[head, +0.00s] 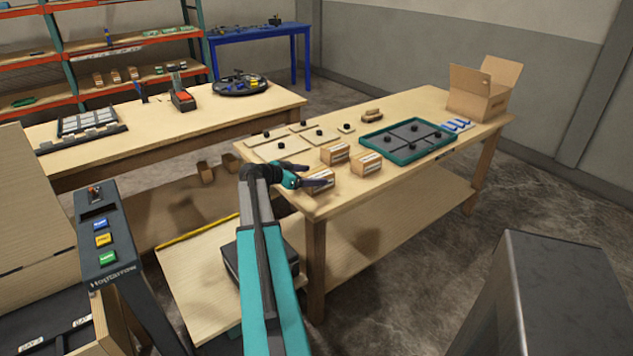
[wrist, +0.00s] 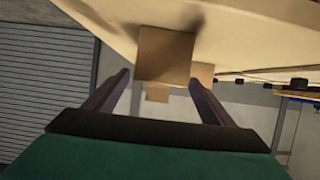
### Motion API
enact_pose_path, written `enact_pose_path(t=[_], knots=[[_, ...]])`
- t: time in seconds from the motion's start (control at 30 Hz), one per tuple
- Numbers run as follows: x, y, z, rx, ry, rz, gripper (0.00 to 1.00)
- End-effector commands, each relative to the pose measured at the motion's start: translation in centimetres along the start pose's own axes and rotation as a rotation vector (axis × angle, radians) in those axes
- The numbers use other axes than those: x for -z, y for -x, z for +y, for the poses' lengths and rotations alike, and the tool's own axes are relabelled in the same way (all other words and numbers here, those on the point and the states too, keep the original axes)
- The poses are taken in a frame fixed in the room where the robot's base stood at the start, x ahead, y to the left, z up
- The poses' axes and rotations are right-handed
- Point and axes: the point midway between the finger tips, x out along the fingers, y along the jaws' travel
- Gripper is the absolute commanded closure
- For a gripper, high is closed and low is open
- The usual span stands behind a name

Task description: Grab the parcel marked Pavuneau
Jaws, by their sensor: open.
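Three small brown parcels with white labels stand near the front left corner of the wooden table: a rear one (head: 335,153), a right one (head: 367,162) and a front one (head: 321,186). The label writing is too small to read, so I cannot tell which is marked Pavuneau. My gripper (head: 311,174) is open at the front parcel and partly covers it. In the wrist view, a plain parcel face (wrist: 165,54) lies ahead, between the lines of the two open fingers (wrist: 160,85). I cannot tell whether the fingers touch it.
A teal-rimmed tray (head: 366,145) with black knobs, flat boards (head: 283,150) and an open carton (head: 482,97) share the table. A button console (head: 100,235) stands at left. A dark grey block (head: 565,290) fills the lower right.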

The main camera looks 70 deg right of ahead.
Motion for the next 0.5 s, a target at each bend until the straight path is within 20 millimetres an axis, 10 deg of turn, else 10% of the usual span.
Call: enact_pose_path(t=[0.5], knots=[[0.0, -2.1, 0.0, -0.001, 0.0, 0.0, 0.23]])
